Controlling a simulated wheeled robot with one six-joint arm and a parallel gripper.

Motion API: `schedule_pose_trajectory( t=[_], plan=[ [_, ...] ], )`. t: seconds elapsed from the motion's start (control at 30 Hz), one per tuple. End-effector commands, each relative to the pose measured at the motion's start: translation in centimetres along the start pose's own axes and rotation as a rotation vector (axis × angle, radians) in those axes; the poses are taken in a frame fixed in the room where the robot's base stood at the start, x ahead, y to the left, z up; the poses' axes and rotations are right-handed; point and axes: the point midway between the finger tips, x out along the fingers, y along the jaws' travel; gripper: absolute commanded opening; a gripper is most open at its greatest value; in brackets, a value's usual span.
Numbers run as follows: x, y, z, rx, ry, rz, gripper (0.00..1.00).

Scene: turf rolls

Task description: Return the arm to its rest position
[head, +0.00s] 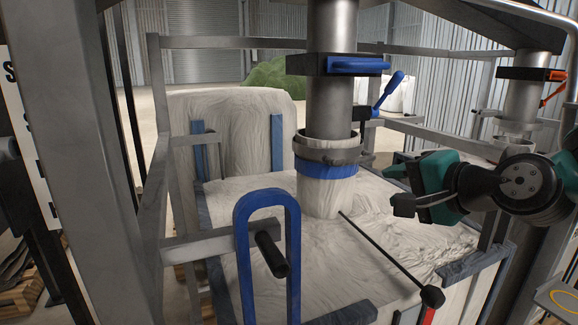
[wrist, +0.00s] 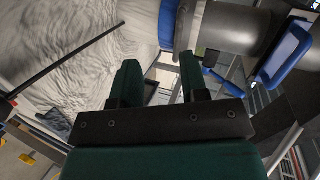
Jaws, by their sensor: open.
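My gripper (head: 398,188) is at the right in the head view, beside the filling spout and above the white bag, with nothing between its fingers. In the wrist view my gripper (wrist: 158,72) shows two green fingers standing apart with a gap between them. The arm reaches in from the right edge of the head view, with teal links and a dark joint. The white bulk bag (head: 235,235) sits in the metal frame. Its neck (head: 325,196) goes up around the steel spout (head: 330,108), with a grey ring and a blue band (head: 327,170) around it.
A blue lever (head: 391,90) sticks out beside the spout. A blue loop handle (head: 266,215) stands in front. Frame posts and a second spout (head: 524,95) with an orange handle stand close to the arm.

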Motion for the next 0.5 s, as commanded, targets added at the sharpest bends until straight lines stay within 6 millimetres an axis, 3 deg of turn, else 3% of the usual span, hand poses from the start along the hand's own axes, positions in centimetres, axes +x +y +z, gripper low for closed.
schedule_pose_trajectory(
  t=[0.1,0.2,0.3,0.5],
  plan=[
    [-1.2,1.8,6.5,-0.311,-0.247,0.154,0.41],
    [-3.5,3.9,10.8,-0.576,-0.467,0.261,0.41],
    [-6.2,5.7,13.6,-0.794,-0.663,0.33,0.41],
    [-11.8,8.6,16.6,-1.141,-1.019,0.403,0.41]
  ],
)
